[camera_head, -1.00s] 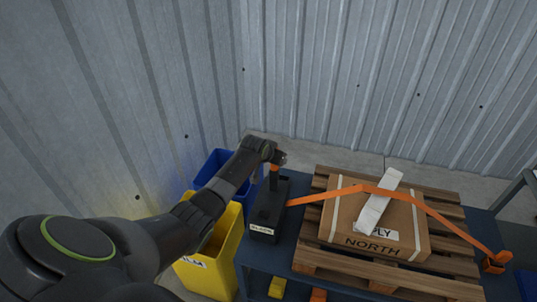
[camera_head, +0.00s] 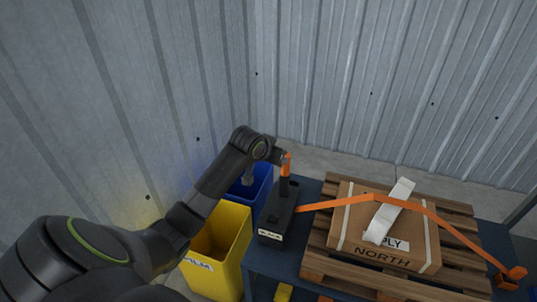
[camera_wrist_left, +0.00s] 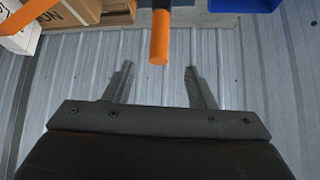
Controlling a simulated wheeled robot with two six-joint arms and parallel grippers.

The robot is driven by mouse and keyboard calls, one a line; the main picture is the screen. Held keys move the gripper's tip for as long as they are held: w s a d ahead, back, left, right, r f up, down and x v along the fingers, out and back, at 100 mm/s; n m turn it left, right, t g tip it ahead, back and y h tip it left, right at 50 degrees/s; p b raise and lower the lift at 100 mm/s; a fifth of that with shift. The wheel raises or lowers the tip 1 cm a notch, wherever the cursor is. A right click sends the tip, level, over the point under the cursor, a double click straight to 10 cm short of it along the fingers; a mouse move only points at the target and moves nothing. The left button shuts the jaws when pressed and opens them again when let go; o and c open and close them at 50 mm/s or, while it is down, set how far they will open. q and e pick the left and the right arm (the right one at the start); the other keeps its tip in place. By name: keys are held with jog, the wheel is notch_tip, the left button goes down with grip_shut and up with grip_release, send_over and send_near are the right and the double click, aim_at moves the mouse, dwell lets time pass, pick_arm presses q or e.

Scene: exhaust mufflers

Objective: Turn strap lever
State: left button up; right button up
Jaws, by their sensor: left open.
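The strap lever (camera_head: 286,164) is an upright orange-tipped handle on a black ratchet base (camera_head: 272,226) with a white label. An orange strap (camera_head: 335,202) runs from the base over the box. My left arm reaches in to just left of the lever in the head view. In the left wrist view my left gripper (camera_wrist_left: 158,69) is open and empty. The orange handle end (camera_wrist_left: 159,42) shows between and just beyond its fingertips, not touching either finger. My right gripper is not in view.
A cardboard box (camera_head: 375,257) sits on a wooden pallet (camera_head: 325,262) on a dark blue table (camera_head: 268,258). A yellow bin (camera_head: 232,250) and a blue bin (camera_head: 262,187) stand left of the table. Corrugated metal walls close the back and left.

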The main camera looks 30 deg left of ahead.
pick_arm(q)
jog(key=shift+v, duration=2.15)
jog(key=shift+f, duration=0.1)
jog(key=s+a+f+n+g+b, duration=0.1)
jog(key=s+a+f, duration=0.15)
jog(key=f, duration=0.85)
jog(key=s+a+f+g, duration=0.1)
jog(key=s+f, duration=0.2)
jog(key=f, duration=0.8)
jog(key=s+f+g+y, duration=0.1)
jog(key=s+f+g, duration=0.1)
jog(key=s+f, duration=1.05)
jog(key=s+d+f+g, duration=0.1)
jog(key=s+d+f, duration=0.1)
jog(key=s+f, duration=0.4)
jog(key=s+d+f+g+b, duration=0.1)
jog(key=s+d+f, duration=0.2)
jog(key=s+f, duration=0.4)
jog(key=s+d+f+g, duration=0.1)
jog(key=s+d+f, duration=0.2)
jog(key=s, duration=1.7)
notch_tip(320, 180, down, 4)
jog(key=shift+d+f+m, duration=0.1)
jog(key=shift+d+m, duration=0.05)
jog(key=shift+m, duration=0.25)
